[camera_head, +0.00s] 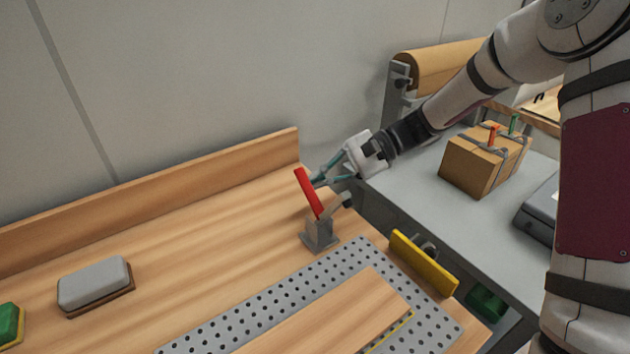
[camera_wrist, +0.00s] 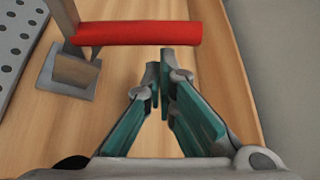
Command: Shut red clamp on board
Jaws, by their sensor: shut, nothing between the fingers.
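The red clamp handle (camera_head: 309,192) stands tilted up from its grey clamp base (camera_head: 318,236), near the back right of the wooden bench. The handle also shows in the wrist view (camera_wrist: 137,33), lying across the top, with the base (camera_wrist: 70,72) at the upper left. My gripper (camera_head: 317,181) is shut and empty, with its fingertips just right of the handle. In the wrist view my fingertips (camera_wrist: 166,62) are just below the handle's free end; I cannot tell whether they touch it. The board (camera_head: 335,318) lies on the perforated metal plate (camera_head: 225,325), in front of the clamp.
A yellow bar (camera_head: 423,263) stands at the plate's right edge. A grey block (camera_head: 94,284) and a green sponge-like block (camera_head: 10,324) lie at left. A wooden backboard (camera_head: 150,190) borders the bench. A cardboard box (camera_head: 484,160) sits on the grey table at right.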

